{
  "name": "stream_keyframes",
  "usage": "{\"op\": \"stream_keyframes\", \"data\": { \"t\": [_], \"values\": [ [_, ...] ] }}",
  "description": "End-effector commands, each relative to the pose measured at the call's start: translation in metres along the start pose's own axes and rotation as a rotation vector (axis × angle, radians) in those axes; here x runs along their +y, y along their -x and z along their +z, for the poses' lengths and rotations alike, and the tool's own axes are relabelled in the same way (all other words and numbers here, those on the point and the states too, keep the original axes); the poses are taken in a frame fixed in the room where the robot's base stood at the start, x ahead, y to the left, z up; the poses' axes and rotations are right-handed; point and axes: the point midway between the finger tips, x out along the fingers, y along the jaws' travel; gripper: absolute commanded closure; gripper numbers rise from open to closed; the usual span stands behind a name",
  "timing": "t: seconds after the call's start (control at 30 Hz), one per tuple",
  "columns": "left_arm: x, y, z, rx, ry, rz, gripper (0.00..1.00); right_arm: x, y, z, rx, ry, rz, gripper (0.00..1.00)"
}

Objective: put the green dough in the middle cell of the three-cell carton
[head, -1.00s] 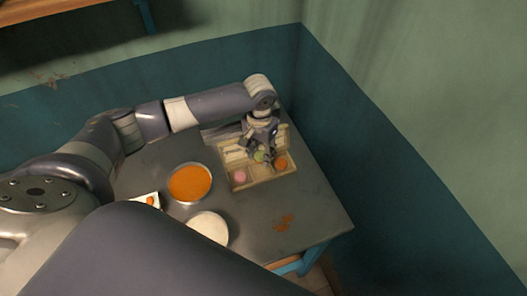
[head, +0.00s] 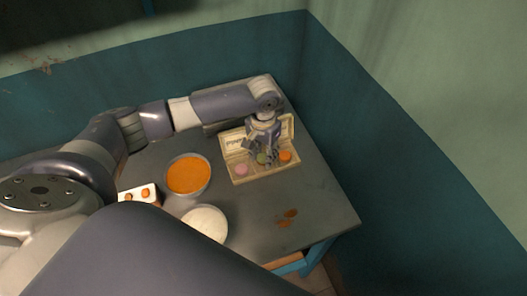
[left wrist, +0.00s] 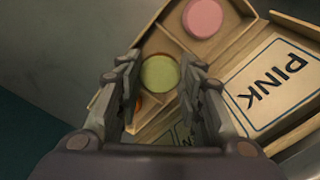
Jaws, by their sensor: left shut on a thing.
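The three-cell carton (head: 263,176) lies open on the table, its lid raised at the back. A pink dough (head: 241,170) sits in its left cell and an orange dough (head: 285,156) in its right cell. My left gripper (head: 267,157) points down over the middle cell, shut on the green dough (head: 261,158). The left wrist view shows the green dough (left wrist: 160,74) between the fingertips, with the pink dough (left wrist: 205,18) beyond and the orange dough (left wrist: 138,103) partly behind a finger. Whether the green dough touches the cell floor is unclear. My right gripper is out of view.
A bowl of orange stuff (head: 188,174) stands left of the carton, a white round dish (head: 205,223) in front of it. A white block with orange pieces (head: 140,193) is at the left.

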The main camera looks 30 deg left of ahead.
Motion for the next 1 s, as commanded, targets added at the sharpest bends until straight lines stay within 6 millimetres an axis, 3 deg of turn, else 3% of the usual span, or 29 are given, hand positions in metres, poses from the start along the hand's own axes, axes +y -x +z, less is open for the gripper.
{"op": "stream_keyframes", "data": {
  "t": [1.0],
  "values": [
    [0.0008, 0.0002, -0.0003, 0.001, 0.000, 0.001, 0.84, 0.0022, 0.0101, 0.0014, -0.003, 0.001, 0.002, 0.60]
  ]
}}
